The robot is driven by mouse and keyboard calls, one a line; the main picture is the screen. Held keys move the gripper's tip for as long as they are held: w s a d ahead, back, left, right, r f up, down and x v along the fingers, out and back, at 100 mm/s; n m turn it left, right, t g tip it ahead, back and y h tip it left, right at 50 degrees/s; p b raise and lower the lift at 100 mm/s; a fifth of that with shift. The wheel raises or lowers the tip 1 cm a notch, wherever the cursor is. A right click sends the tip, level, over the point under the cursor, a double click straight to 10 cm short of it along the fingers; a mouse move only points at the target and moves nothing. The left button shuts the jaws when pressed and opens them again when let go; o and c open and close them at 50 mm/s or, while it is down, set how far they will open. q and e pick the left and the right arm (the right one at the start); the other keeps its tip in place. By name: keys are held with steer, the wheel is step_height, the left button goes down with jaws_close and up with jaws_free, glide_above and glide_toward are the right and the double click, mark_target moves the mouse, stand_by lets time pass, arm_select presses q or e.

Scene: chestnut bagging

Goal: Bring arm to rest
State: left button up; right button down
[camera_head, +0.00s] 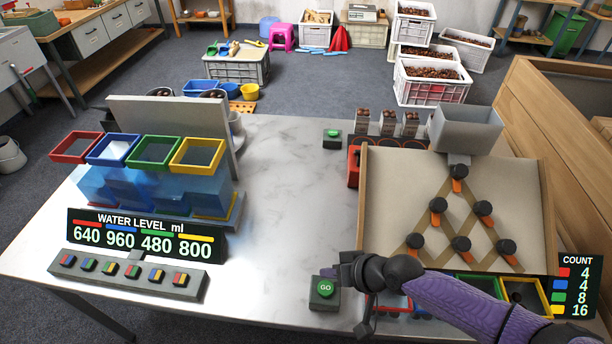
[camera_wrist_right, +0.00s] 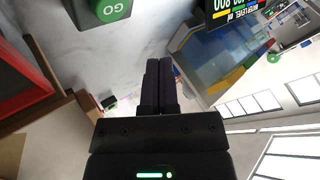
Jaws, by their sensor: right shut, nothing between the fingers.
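My right gripper (camera_head: 343,272) comes in from the lower right on a purple arm. It is above the front of the marble table, just right of the green GO button (camera_head: 325,288). Its dark fingers are closed together with nothing between them, as the right wrist view (camera_wrist_right: 158,85) shows. The GO button also shows at the top left of the right wrist view (camera_wrist_right: 103,8). I cannot tell from the head view whether the gripper touches the button. My left gripper is not in view.
A peg board (camera_head: 385,200) with black pegs stands at the right, a grey hopper (camera_head: 466,131) above it. My right arm partly hides the coloured bins (camera_head: 537,289) below. Water tanks (camera_head: 150,187) and a button panel (camera_head: 130,275) stand left. The table's middle (camera_head: 285,195) is clear.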

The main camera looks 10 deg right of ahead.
steer(key=s+a+r+n+g, duration=0.2)
steer(key=s+a+r+n, duration=0.1)
steer(key=s+a, duration=0.5)
steer(key=s+d+r+m+h, duration=0.2)
steer(key=s+d+r+h, duration=0.2)
steer(key=s+d+h, duration=0.5)
steer(key=s+d+f+g+y+b, duration=0.1)
steer(key=d+f, duration=0.1)
steer(key=f, duration=0.8)
steer(key=s+d+f+g+y+b, duration=0.1)
steer(key=f, duration=0.8)
steer(key=s+d+f+g+b, duration=0.1)
steer(key=s+d+f+b, duration=0.1)
steer(key=s+f, duration=1.2)
steer(key=shift+d+f+n+b, duration=0.3)
steer(key=shift+d+f+b, duration=0.1)
steer(key=shift+d+f, duration=0.15)
steer(key=shift+s, duration=0.1)
stand_by(0.5)
